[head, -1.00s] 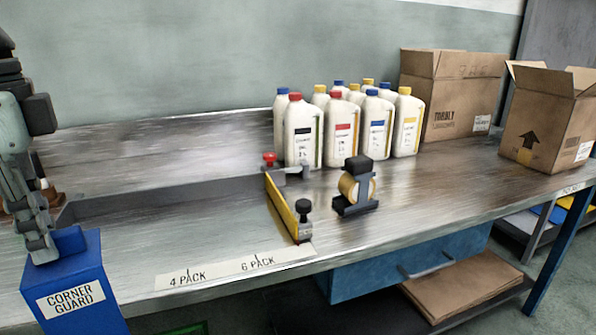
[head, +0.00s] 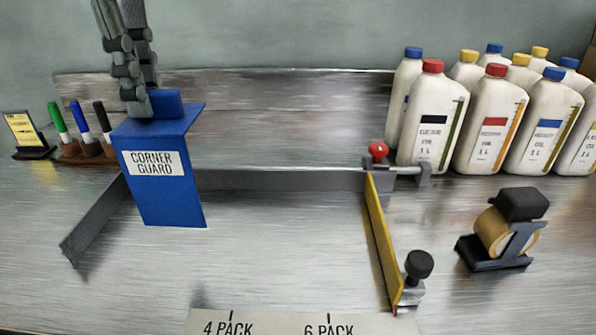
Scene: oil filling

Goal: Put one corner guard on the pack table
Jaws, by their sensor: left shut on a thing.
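The blue corner guard (head: 170,199) bears a white label reading "CORNER GUARD". My left gripper (head: 150,103) comes down from above and is shut on a block at the guard's top. The guard hangs upright over the left part of the steel pack table (head: 280,255), in front of the grey back rail. Whether its lower edge touches the table I cannot tell. My right gripper is not in view.
A yellow stop bar (head: 382,240) with a black knob and a tape dispenser (head: 505,232) stand at the right. Several white oil bottles (head: 430,130) fill the back right. Markers (head: 82,133) in a holder and a small yellow sign (head: 25,132) are at the left. The middle front is clear.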

